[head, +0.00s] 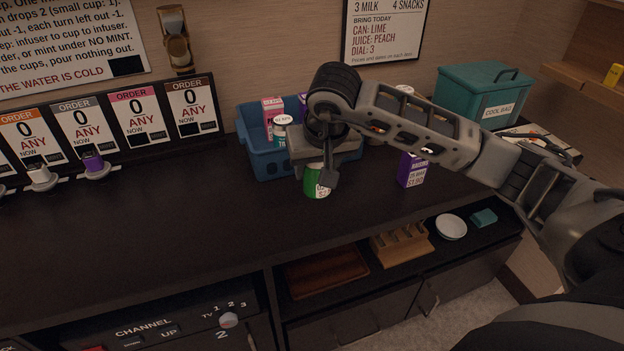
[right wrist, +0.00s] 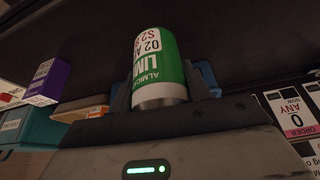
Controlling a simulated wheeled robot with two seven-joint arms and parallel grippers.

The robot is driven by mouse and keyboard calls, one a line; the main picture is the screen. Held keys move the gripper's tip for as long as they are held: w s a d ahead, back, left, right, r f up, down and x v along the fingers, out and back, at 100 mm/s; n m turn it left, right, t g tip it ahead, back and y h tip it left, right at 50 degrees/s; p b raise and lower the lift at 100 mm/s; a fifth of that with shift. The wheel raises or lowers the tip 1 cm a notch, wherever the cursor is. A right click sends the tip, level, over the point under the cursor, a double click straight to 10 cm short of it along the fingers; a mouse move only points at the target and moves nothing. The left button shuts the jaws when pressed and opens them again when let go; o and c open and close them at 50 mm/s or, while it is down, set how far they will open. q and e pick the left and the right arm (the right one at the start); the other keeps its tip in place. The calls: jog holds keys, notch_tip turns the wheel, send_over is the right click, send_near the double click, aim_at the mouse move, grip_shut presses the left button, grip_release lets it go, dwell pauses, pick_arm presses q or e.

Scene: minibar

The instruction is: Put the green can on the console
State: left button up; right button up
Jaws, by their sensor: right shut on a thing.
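The green can (head: 313,185), with a white label, is between the fingers of my right gripper (head: 322,176), in front of the blue basket. My right gripper is shut on it. The can and the gripper (right wrist: 160,92) also show in the right wrist view, where the label reads in part "LIM". I cannot tell whether the can's base touches the dark counter (head: 190,215). No separate surface is marked as the console. My left gripper is not in view.
The blue basket (head: 257,157) holds cartons and a can, partly hidden by my right arm. A purple carton (head: 412,170) stands to the right. A teal cool box (head: 480,92) is at the back right. Order signs (head: 137,115) line the left back. The counter's left front is clear.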

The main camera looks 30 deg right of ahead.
aim_at(313, 169)
jog(key=shift+w+d+f, duration=0.15)
jog(key=shift+w+f, duration=0.35)
jog(key=shift+f, duration=0.1)
jog(key=shift+w+d+f, duration=0.15)
jog(key=shift+w+f, duration=0.35)
jog(key=shift+f, duration=0.1)
notch_tip(313, 169, down, 3)
jog(key=shift+w+f, duration=0.1)
jog(key=shift+w, duration=0.05)
jog(key=shift+d+f, duration=0.1)
jog(key=shift+f, duration=0.2)
jog(key=o, duration=1.1)
jog(key=shift+r, duration=0.1)
